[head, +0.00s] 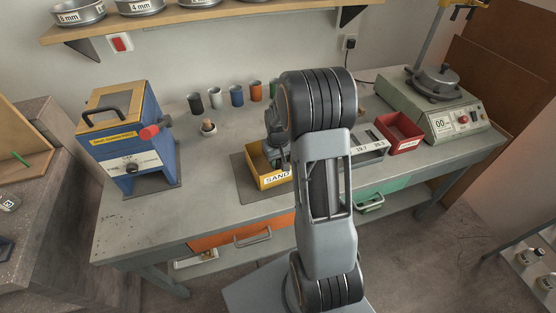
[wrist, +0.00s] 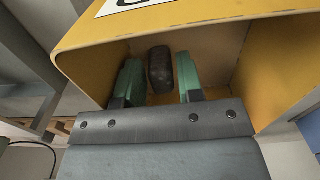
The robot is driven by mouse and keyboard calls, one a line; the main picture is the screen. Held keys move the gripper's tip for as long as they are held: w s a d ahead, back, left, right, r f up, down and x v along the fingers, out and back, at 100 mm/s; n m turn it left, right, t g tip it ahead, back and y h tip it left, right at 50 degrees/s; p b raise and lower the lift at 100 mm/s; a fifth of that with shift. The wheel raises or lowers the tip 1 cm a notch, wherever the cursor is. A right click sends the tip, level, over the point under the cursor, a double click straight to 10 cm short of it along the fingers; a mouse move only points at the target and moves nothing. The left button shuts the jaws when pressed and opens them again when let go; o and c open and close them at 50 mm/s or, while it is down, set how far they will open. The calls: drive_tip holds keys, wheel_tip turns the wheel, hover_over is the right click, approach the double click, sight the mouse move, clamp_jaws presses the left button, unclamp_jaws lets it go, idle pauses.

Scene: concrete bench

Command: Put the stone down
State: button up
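The dark, oblong stone (wrist: 160,70) shows in the wrist view inside the yellow box. It lies between the two green fingers of my gripper (wrist: 161,82), close to the left finger, with a narrow gap to the right one. The fingers stand apart and do not appear closed on it. The yellow box labelled SAND (head: 273,181) is on the bench in the head view. My gripper reaches down into it there, and my arm hides the fingers and the stone. Whether the stone touches the box floor is unclear.
A red bin (head: 399,133) and a grey bin (head: 369,148) stand right of my arm on the bench (head: 215,215). A blue machine (head: 132,140) is at left, a green-grey sieve shaker (head: 440,105) at right. Several cups and a small stoppered item (head: 208,127) stand behind.

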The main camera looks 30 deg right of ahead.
sight(278, 160)
wheel_tip(278, 160, up, 12)
drive_tip(key=s+a+r+n+t, duration=0.1)
drive_tip(key=s+a+r+t, duration=0.2)
drive_tip(key=s+a, duration=0.9)
drive_tip(key=s+r, duration=0.2)
drive_tip(key=s, duration=0.1)
drive_tip(key=shift+s+a+r+t, duration=0.15)
drive_tip(key=shift+s+a+t, duration=0.05)
drive_tip(key=shift+a+t, duration=0.15)
drive_tip(key=shift+d, duration=0.1)
idle(1.0)
